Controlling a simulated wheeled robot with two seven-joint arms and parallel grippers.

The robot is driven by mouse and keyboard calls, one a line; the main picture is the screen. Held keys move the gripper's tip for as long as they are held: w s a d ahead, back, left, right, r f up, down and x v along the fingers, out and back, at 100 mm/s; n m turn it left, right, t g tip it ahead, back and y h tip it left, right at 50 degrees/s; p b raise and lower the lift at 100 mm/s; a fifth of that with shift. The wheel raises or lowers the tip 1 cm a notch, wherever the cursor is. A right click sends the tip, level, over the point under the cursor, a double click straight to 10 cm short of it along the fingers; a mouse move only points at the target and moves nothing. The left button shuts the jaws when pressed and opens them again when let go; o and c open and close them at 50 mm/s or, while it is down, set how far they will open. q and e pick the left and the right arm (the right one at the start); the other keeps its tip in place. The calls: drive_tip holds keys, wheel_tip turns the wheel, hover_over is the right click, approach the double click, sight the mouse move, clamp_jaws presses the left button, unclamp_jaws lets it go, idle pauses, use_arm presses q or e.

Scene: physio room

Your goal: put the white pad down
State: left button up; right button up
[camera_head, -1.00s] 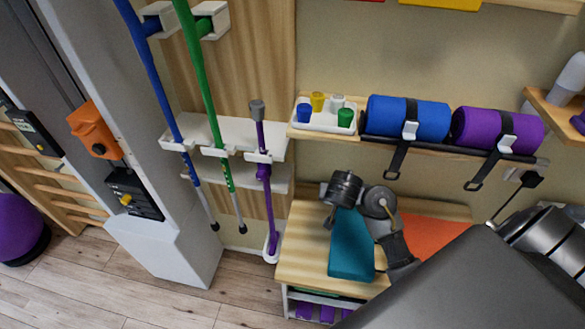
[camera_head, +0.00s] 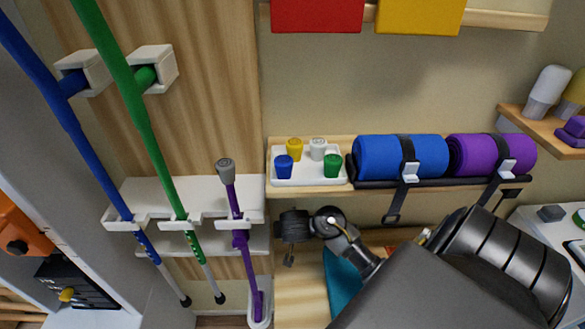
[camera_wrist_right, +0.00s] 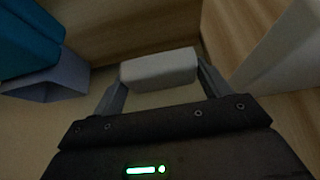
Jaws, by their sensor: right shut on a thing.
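The white pad (camera_wrist_right: 158,68) is a pale block with rounded edges in the right wrist view. My right gripper (camera_wrist_right: 158,80) is shut on it, with one finger at each end. The pad is not recognisable in the head view. There, my right arm comes in from the lower right and its dark wrist part (camera_head: 295,226) hangs over the wooden bench, left of centre. My left gripper is not in view.
The wooden bench (camera_head: 298,300) carries a teal block (camera_head: 342,282). Above it, a shelf holds a white tray (camera_head: 310,180) of coloured cups, a blue roll (camera_head: 402,157) and a purple roll (camera_head: 492,154). A purple cane (camera_head: 240,240) and crutches stand in white holders at the left.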

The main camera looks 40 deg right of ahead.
drive_tip(key=shift+s+f, duration=0.2)
drive_tip(key=shift+s, duration=0.05)
wheel_tip(320, 180, down, 3)
drive_tip(key=shift+s+f+b, duration=0.1)
drive_tip(key=shift+b, duration=1.1)
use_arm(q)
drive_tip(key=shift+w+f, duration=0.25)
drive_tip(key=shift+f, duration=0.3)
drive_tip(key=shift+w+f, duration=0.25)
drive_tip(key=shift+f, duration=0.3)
use_arm(e)
drive_tip(key=shift+a+f, duration=0.1)
drive_tip(key=shift+f, duration=0.05)
drive_tip(key=o, duration=0.9)
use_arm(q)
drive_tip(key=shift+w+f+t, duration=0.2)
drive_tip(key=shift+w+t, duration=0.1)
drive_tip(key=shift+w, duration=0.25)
